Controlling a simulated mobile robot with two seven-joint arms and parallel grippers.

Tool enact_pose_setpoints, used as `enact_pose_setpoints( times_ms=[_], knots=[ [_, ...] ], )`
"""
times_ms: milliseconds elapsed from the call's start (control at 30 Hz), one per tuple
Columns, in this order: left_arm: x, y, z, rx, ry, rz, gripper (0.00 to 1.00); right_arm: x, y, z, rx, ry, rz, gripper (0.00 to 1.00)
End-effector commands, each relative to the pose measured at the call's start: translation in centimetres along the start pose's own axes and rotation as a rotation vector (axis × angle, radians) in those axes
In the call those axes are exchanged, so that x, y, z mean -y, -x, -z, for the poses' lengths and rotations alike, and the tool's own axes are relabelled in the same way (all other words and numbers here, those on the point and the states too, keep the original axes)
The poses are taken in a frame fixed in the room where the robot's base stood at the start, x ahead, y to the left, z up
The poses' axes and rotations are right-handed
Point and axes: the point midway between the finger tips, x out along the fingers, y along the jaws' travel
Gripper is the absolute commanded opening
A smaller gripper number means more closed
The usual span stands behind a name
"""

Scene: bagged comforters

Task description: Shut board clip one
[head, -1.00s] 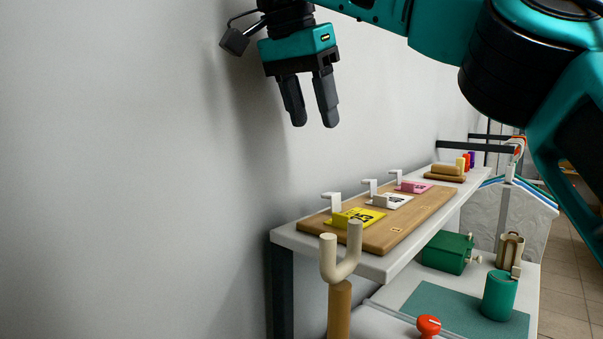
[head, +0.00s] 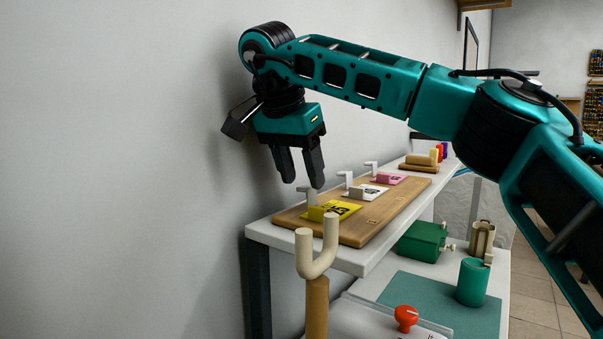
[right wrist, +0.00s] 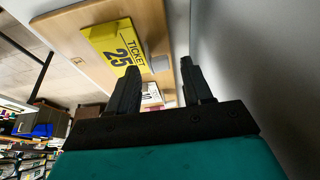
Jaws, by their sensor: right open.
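A wooden board (head: 375,220) lies on the upper shelf and carries three clips in a row. The nearest clip (head: 309,194) has a raised light-grey lever, with a yellow ticket (head: 343,208) beside it. The ticket reads "TICKET 25" in the right wrist view (right wrist: 112,45). The middle clip (head: 346,178) has a white ticket (head: 376,192); the far clip (head: 371,167) has a pink one (head: 388,180). Their levers also stand up. My right gripper (head: 302,182) is open and empty, pointing down just above the nearest clip; its fingertips partly overlap the lever. Contact cannot be told. My left gripper is out of view.
A forked wooden post (head: 317,290) stands in front of the shelf's near end. A wall runs close along the left. The lower shelf holds a green box (head: 422,241), a green cup (head: 473,282) and a red knob (head: 406,316). A wooden block (head: 419,161) sits beyond the board.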

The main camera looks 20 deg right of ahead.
Motion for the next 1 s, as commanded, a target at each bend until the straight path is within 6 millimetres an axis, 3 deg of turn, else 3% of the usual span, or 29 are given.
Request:
enact_pose_setpoints(
  times_ms=[367, 900, 1000],
  knots=[
    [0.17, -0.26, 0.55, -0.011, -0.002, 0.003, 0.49, -0.01, -0.77, 0.02, 0.000, -0.001, 0.000, 0.50],
    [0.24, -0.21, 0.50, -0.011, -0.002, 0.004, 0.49, 0.03, -0.70, 0.01, 0.000, -0.001, 0.002, 0.00],
    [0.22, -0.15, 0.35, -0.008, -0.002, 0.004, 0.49, 0.03, -0.69, 0.01, 0.000, -0.001, 0.003, 0.00]
  ],
)
